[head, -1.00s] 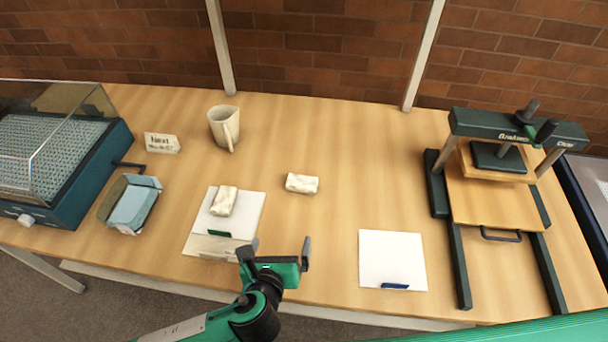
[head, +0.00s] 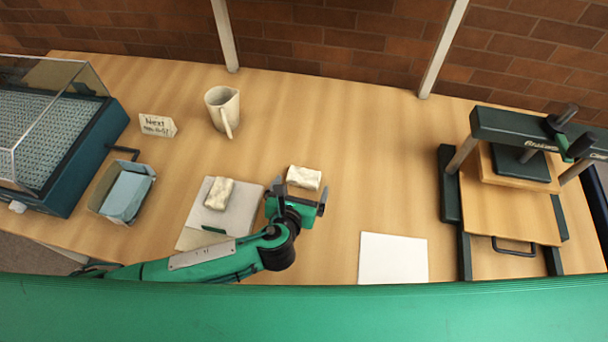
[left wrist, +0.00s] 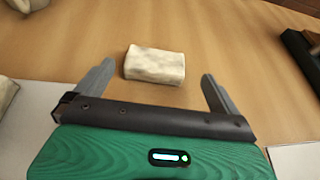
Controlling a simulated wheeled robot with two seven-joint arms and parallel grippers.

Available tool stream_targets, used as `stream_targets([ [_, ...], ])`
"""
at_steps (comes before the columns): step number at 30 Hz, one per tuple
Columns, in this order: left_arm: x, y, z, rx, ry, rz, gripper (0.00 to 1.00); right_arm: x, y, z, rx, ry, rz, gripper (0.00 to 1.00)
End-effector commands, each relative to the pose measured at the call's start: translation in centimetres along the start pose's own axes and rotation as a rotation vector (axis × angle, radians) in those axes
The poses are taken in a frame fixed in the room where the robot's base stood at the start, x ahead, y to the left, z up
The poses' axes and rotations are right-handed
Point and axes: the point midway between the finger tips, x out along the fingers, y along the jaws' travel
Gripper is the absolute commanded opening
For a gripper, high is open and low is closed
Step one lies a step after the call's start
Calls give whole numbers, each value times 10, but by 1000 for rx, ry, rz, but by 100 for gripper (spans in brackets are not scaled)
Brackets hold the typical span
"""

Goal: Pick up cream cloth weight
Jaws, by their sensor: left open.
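A cream cloth weight (head: 304,178) lies on the bare table, a small pale block with mottled sides. In the left wrist view this weight (left wrist: 155,64) sits ahead of the jaws, roughly centred between the fingertips. My left gripper (head: 301,192) is open and empty, just in front of it, with a finger to either side. A second cream weight (head: 219,193) lies on a pale board (head: 236,220) to the left of the gripper. My right gripper is not in view.
A mug (head: 222,108) and a small sign (head: 158,126) stand at the back left. A grey-blue tray (head: 104,208) and a clear-lidded case (head: 62,190) are at the left. A white sheet (head: 393,258) and a press (head: 508,200) are at the right. The table behind the near weight is clear.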

Motion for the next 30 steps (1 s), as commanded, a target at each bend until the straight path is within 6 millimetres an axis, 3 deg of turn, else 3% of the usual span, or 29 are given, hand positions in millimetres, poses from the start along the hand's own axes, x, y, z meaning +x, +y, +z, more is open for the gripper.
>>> stream_targets([
  [9, 25, 3, 1, 0, 0, 2, 100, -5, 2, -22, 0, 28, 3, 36],
  [17, 57, 5, -2, 0, 2, 1, 100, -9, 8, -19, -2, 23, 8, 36],
  [26, 61, 5, -2, -1, 2, 0, 100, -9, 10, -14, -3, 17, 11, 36],
  [30, 61, 5, -2, -1, 2, 0, 74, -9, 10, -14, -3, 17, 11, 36],
])
